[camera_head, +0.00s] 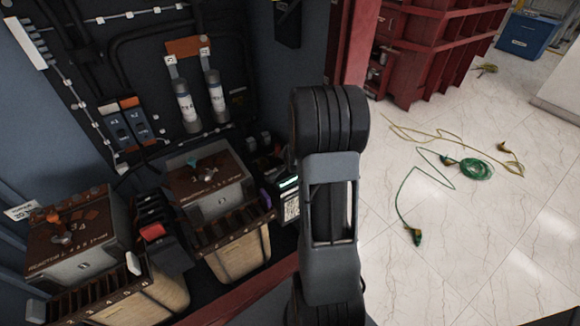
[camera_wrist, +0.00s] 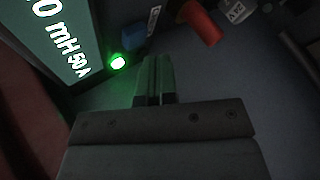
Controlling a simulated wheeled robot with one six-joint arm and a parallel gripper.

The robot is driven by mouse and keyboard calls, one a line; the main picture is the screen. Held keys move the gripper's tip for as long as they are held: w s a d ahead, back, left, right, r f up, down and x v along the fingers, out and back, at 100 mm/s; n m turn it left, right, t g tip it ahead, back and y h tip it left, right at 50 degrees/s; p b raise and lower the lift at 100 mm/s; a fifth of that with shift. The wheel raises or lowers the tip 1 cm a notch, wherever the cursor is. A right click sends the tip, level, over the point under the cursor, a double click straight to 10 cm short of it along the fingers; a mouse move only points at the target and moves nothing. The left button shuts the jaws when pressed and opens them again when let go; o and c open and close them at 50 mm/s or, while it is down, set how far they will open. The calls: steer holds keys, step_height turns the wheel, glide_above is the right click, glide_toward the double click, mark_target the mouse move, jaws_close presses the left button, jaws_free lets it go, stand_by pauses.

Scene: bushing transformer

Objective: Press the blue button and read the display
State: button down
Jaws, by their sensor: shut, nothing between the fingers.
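In the wrist view a lit display (camera_wrist: 58,38) shows white characters on green, reading "0 mH 50A", with the left part cut off. A bright green light (camera_wrist: 117,62) glows beside it. A dark blue rounded part (camera_wrist: 133,36), likely the blue button, is just beyond my fingertips. My gripper (camera_wrist: 153,68) is shut and empty, its tips close to that part; I cannot tell whether they touch it. In the head view a small meter with a lit display (camera_head: 288,183) shows partly behind my arm, which hides my gripper.
A red cylindrical part (camera_wrist: 202,22) stands beyond the tips in the wrist view. In the head view, two reactor boxes (camera_head: 75,240) (camera_head: 210,190) sit left of the meter. A red cabinet (camera_head: 430,55) and green cable (camera_head: 475,168) are on the right, amid open floor.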

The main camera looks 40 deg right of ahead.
step_height(320, 180, up, 5)
steer(key=p, duration=0.4)
stand_by(1.0)
